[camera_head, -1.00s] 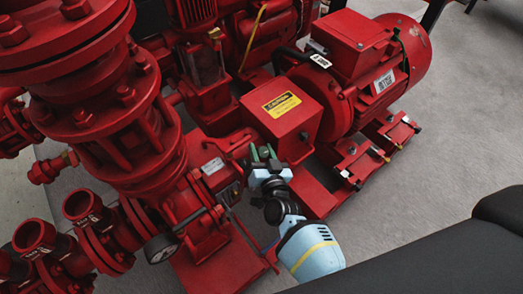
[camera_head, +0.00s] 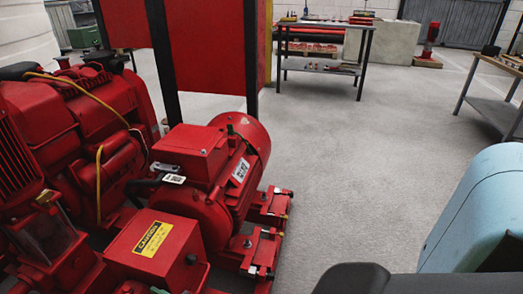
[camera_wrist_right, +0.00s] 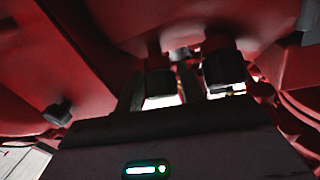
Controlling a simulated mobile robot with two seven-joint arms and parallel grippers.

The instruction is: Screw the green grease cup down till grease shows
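At the bottom edge of the head view a small green bit (camera_head: 158,290) shows beside the red box with the yellow caution label. It is cut off by the frame, and I cannot tell if it is the grease cup. In the right wrist view my right gripper (camera_wrist_right: 192,82) has its two dark fingers apart, close under red pump parts. I see no green cup between them; the picture is dark there. The right gripper is outside the head view. My left gripper is in neither view.
The red caution box (camera_head: 155,245) and red motor (camera_head: 215,170) stand at the left of the head view. Open grey floor (camera_head: 350,170) lies right of them. A workbench (camera_head: 325,50) stands at the back, and another table (camera_head: 490,95) at the right.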

